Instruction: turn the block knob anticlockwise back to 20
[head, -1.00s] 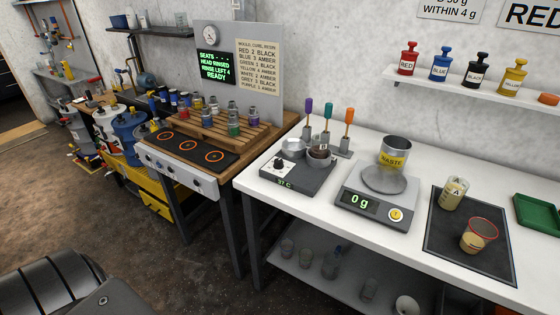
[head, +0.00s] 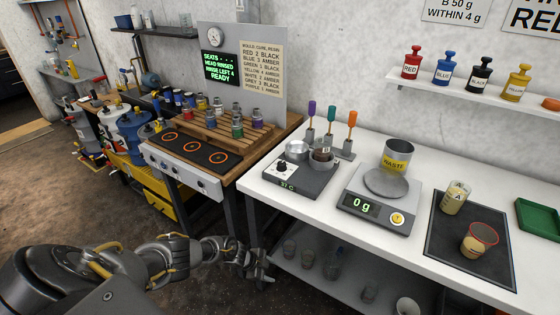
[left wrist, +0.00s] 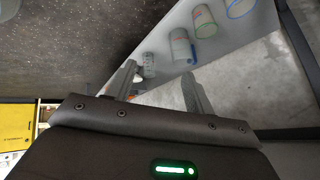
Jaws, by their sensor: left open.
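The dark heating block (head: 300,182) sits at the left end of the white table, with a display that seems to read 37 C. Its black knob (head: 281,167) is on the top face at the left; its exact setting is too small to read. A metal dish and a small dark pot stand on the block. My left gripper (head: 264,270) is open and empty, low in front of the table's left end, below the tabletop and well apart from the knob. Its two fingers (left wrist: 158,72) show spread in the left wrist view. My right gripper is not in view.
A scale (head: 378,205) reading 0 g, with the WASTE can (head: 397,157) behind its plate, is right of the block. Three coloured-handled tools stand behind the block. A lower shelf (head: 345,272) holds several glass vessels near my left gripper. A burner unit (head: 190,150) stands left.

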